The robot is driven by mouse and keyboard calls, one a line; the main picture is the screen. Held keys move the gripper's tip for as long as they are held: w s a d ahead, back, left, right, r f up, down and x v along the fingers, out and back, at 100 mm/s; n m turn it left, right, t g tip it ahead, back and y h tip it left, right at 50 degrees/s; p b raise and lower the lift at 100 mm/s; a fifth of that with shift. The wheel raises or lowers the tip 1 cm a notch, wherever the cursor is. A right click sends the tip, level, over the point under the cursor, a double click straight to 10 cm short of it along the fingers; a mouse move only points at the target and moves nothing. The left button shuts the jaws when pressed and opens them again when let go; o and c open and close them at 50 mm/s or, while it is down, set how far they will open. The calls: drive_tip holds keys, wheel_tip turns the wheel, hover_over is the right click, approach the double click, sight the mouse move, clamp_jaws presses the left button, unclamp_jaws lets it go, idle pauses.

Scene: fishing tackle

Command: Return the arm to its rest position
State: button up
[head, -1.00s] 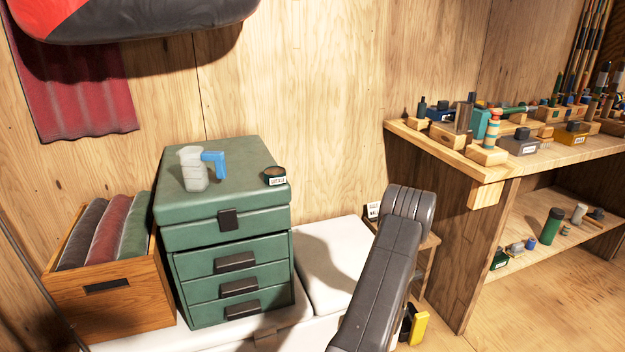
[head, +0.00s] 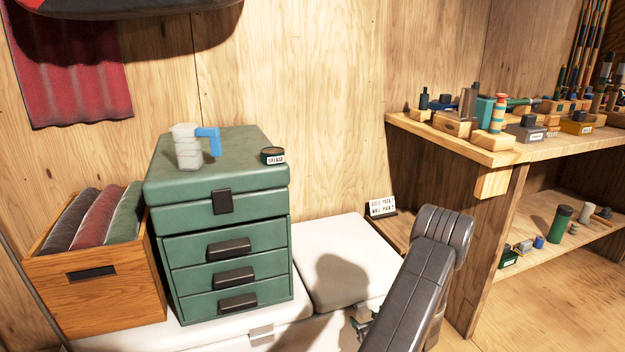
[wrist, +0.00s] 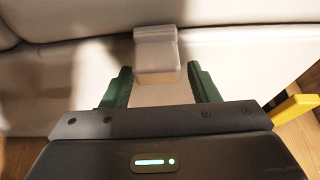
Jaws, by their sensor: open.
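My gripper (wrist: 160,88) shows in the wrist view with its two green fingers apart and nothing between them. Beyond the fingers is the front of the white chest, with its pale latch (wrist: 156,50) straight ahead; I cannot tell how close it is. In the head view my dark grey arm (head: 420,275) rises from the bottom edge and bends over at its top. The gripper end is mostly hidden behind the arm in that view.
A wooden crate (head: 100,295) of rolled cloths is at left. A cluttered workbench (head: 510,155) is at right.

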drive_tip(key=shift+s+d+f+t+y+b, duration=0.15)
drive_tip(key=shift+s+d+t+y+b, duration=0.1)
drive_tip(key=shift+s+t+b, duration=0.4)
drive_tip(key=shift+s+d+f+t+y+b, duration=0.2)
drive_tip(key=shift+s+d+t+y+b, duration=0.1)
drive_tip(key=shift+s+t, duration=0.45)
drive_tip(key=shift+s+d+f+t+y+b, duration=0.15)
drive_tip(key=shift+s+d+t+y+b, duration=0.1)
drive_tip(key=shift+s+t+b, duration=0.4)
drive_tip(key=shift+a, duration=0.15)
